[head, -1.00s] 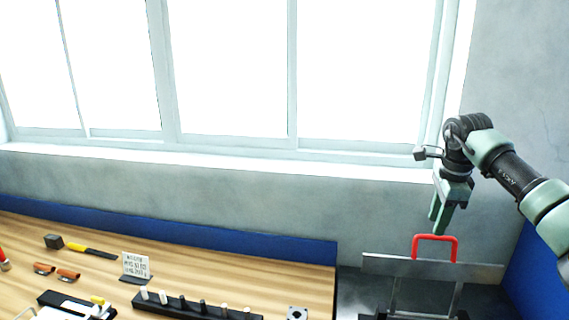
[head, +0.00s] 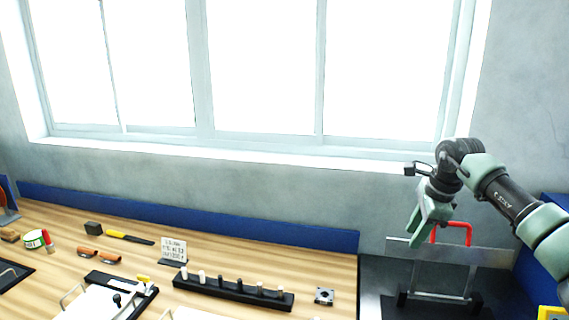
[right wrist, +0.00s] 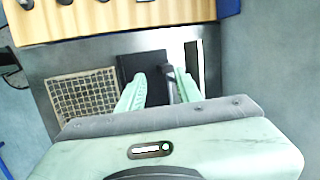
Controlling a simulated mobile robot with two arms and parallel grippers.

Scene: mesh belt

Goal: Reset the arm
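My right gripper (head: 417,242) hangs in the air at the right of the head view, just left of a red handle (head: 466,232) and apart from it as far as I can tell. In the right wrist view its two green fingers (right wrist: 160,84) are spread with a gap, and nothing is clearly held. The red handle tops a metal plate and frame (head: 490,254) standing on a dark surface. A mesh panel (right wrist: 85,97) lies left of the fingers in the wrist view. My left gripper is not in view.
A wooden workbench (head: 330,275) holds a black peg rack (head: 235,291), a small sign (head: 173,249), a yellow-handled tool (head: 130,238) and orange-handled tools (head: 99,256). A blue backboard (head: 200,221) runs along the wall under the window. The air above the bench is clear.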

